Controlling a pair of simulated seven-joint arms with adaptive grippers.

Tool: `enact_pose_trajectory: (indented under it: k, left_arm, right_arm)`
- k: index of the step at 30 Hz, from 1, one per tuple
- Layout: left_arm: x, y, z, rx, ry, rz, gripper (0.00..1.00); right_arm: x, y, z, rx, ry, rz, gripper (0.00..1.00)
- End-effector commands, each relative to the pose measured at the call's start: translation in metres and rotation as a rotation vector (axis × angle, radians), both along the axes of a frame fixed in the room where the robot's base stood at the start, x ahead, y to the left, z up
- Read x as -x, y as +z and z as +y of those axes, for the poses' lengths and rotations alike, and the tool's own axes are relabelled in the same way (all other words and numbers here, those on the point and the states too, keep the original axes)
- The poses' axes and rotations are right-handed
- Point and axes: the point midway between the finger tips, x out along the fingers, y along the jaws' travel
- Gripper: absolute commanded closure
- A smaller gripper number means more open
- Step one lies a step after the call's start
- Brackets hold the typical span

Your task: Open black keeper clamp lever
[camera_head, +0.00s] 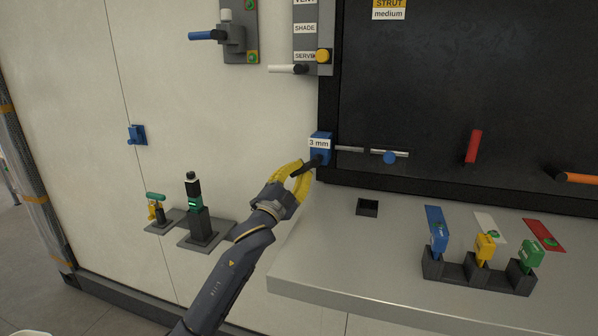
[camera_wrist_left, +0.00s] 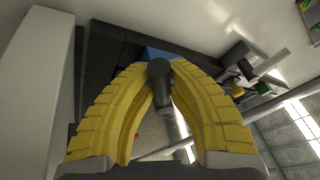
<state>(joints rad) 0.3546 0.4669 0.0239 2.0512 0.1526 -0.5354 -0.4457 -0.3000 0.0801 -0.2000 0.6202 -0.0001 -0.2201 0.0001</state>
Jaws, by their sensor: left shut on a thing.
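The blue keeper clamp (camera_head: 320,151) with a "3 mm" label sits on the left edge of the black panel's frame. Its black lever (camera_head: 308,167) points down and left from the clamp. My left gripper (camera_head: 304,171), with yellow fingers, is shut on the end of this lever. In the left wrist view the black lever (camera_wrist_left: 160,80) runs between the yellow fingertips, and part of the blue clamp (camera_wrist_left: 152,53) shows behind them. My right gripper is not in view.
A thin metal rod with a blue knob (camera_head: 389,157) lies right of the clamp. A grey shelf (camera_head: 330,275) below carries a rack (camera_head: 475,274) with blue, yellow and green pieces.

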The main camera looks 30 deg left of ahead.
Motion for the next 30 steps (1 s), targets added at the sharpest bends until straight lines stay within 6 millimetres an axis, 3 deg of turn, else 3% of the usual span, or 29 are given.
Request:
enact_pose_trajectory:
  k: [2,3,9,20,30]
  left_arm:
    - [-0.001,-0.002,-0.001,0.0,-0.002,0.003,1.0]
    - [-0.001,-0.002,-0.001,0.0,-0.002,0.003,0.8]
    - [0.0,-0.001,-0.001,-0.001,-0.002,0.001,0.59]
    - [0.006,-0.003,-0.001,0.0,-0.001,0.002,0.59]
    - [0.051,-0.022,-0.001,-0.001,-0.001,0.003,0.59]
  right_arm:
    - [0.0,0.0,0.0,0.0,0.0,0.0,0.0]
    - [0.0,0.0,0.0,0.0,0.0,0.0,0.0]
    - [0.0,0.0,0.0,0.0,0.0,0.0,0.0]
    - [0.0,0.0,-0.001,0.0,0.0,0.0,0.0]
    - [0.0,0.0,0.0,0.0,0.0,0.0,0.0]
